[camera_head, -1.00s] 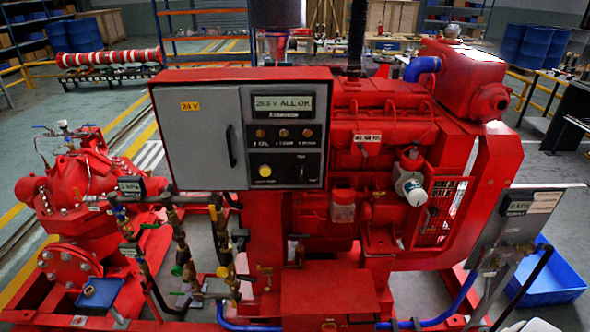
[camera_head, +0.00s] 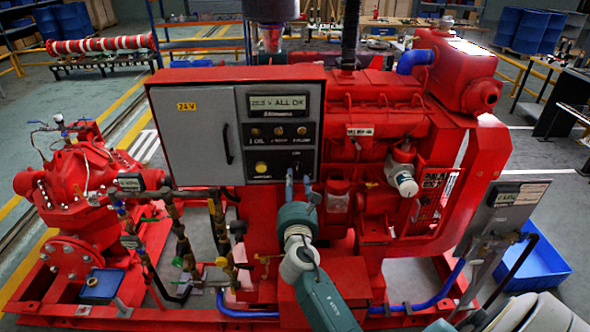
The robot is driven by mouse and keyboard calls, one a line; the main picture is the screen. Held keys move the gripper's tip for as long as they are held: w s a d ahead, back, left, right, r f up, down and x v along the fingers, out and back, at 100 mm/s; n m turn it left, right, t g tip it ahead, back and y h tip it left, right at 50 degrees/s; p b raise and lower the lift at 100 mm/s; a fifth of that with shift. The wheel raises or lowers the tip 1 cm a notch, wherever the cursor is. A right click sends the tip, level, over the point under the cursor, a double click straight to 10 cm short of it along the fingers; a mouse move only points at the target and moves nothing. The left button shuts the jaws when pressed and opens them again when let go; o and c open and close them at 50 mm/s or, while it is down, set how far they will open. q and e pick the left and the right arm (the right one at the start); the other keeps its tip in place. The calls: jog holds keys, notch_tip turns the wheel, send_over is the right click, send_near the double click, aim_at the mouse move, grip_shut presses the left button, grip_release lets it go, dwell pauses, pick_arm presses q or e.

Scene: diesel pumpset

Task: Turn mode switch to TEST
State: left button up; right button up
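The grey control panel of the red cabinet has a lit display (camera_head: 273,103) reading ALL OK. Below it is a black plate with a small mode switch (camera_head: 297,166) at its lower right; the lettering around it is too small to read, so I cannot tell its position. My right gripper (camera_head: 299,180) is just below the switch. Its two bluish fingers point up and stand apart with a gap between them. The fingertips overlap the plate's lower edge; I cannot tell whether they touch the switch. My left gripper is not in view.
A yellow button (camera_head: 261,167) sits left of the switch, with several small knobs above. The red engine (camera_head: 380,130) fills the right side. A grey sign panel (camera_head: 508,207) and a blue tray (camera_head: 540,275) stand at the lower right. Red pump piping (camera_head: 75,190) is at left.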

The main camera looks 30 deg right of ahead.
aim_at(297, 168)
jog(key=x, duration=0.6)
jog(key=shift+w, duration=0.1)
jog(key=shift+c, duration=0.5)
grip_shut()
